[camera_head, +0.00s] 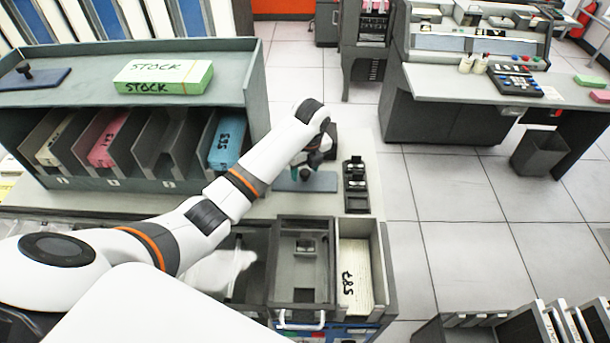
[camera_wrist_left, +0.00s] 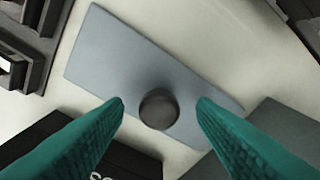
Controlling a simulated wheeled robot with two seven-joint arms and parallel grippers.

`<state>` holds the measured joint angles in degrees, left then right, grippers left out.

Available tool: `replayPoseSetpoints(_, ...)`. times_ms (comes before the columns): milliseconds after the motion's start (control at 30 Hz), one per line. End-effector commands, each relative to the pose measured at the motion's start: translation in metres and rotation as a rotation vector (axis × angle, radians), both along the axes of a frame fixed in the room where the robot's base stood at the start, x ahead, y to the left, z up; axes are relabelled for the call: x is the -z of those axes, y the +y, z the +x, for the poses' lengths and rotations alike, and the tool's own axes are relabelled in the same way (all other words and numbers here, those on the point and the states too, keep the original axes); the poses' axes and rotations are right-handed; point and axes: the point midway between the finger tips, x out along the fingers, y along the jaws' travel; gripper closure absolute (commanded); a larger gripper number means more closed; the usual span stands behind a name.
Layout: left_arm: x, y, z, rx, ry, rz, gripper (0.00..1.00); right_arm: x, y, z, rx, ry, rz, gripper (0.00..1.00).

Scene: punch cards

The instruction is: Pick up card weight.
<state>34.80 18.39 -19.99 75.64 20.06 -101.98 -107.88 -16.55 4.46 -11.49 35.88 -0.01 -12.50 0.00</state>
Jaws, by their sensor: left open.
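The card weight is a flat blue-grey plate with a dark round knob. In the head view its plate (camera_head: 316,182) lies on the pale counter, partly hidden by my left gripper (camera_head: 309,166). In the left wrist view the plate (camera_wrist_left: 120,55) lies tilted across the picture, and its dark knob (camera_wrist_left: 159,109) sits between my two teal fingertips. My left gripper (camera_wrist_left: 160,106) is open, with a gap on each side of the knob. A similar weight (camera_head: 34,77) with a dark knob lies on the shelf top at the far left. My right gripper is not in view.
A black device (camera_head: 356,184) stands on the counter just right of the plate. A shelf unit (camera_head: 255,90) with card slots rises to the left. A card tray (camera_head: 382,270) sits in front. A green STOCK box (camera_head: 165,77) lies on the shelf top.

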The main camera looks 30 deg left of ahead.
Motion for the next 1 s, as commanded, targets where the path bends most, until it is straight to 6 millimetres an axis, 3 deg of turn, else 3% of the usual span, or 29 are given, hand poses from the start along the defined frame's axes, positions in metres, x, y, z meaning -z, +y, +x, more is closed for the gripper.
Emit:
replayPoseSetpoints(167,0.017,0.001,0.001,0.0,0.001,-0.001,0.48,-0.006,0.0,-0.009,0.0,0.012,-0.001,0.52)
replayPoseSetpoints(400,0.019,0.002,0.002,0.0,-0.002,-0.001,0.48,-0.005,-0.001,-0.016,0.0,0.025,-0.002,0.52)
replayPoseSetpoints(700,0.018,0.002,0.002,0.0,-0.002,0.0,0.97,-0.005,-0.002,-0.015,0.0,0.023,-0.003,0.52)
replayPoseSetpoints(1000,0.017,0.002,0.003,-0.001,-0.005,0.0,1.0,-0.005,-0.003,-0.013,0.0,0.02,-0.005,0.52)
